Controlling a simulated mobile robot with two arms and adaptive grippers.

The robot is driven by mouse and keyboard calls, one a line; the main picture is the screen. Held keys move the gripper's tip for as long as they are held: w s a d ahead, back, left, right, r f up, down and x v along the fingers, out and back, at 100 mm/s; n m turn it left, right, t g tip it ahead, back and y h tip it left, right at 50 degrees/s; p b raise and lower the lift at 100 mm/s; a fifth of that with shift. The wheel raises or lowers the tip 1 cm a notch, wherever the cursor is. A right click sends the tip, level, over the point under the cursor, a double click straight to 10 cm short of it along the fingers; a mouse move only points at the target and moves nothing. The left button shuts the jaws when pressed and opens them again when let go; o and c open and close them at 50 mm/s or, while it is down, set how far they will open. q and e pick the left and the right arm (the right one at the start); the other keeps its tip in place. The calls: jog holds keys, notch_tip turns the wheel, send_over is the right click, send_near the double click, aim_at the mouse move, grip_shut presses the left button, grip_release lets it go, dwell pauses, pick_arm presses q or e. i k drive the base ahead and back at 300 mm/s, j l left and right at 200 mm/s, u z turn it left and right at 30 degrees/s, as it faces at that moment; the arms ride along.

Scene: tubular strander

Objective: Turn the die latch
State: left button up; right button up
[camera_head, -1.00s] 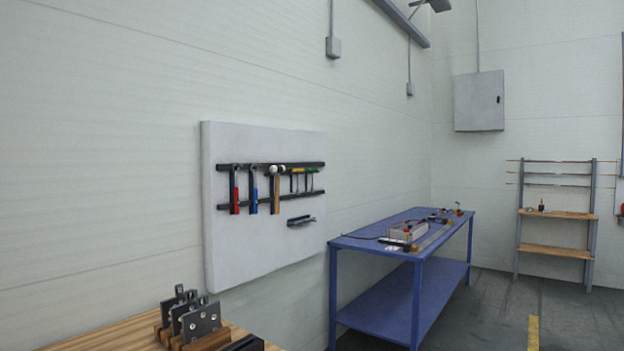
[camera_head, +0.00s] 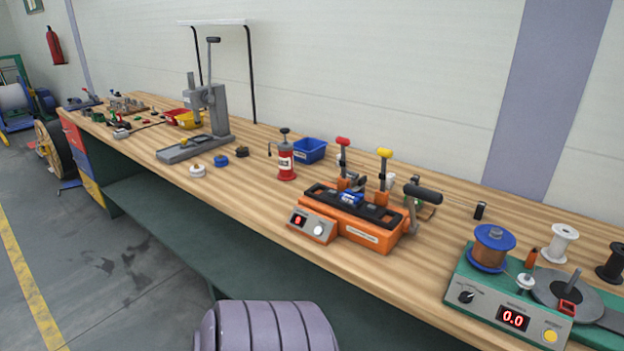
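No part is clearly recognisable as the die latch. An orange bench device (camera_head: 347,219) with a black top stands on the wooden workbench (camera_head: 250,207). It has a red-knobbed lever (camera_head: 343,141), a yellow-knobbed lever (camera_head: 384,154) and a black-handled lever (camera_head: 422,193) at its right end. A grey lever press (camera_head: 206,115) stands farther left on the bench. Neither of my grippers is in view.
A green winding unit (camera_head: 501,297) with a copper spool and red display stands at the bench's right end. A red bottle (camera_head: 286,160) and a blue bin (camera_head: 310,150) stand between press and orange device. Open floor (camera_head: 120,265) lies at left.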

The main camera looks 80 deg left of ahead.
aim_at(361, 181)
jog(key=u, duration=2.05)
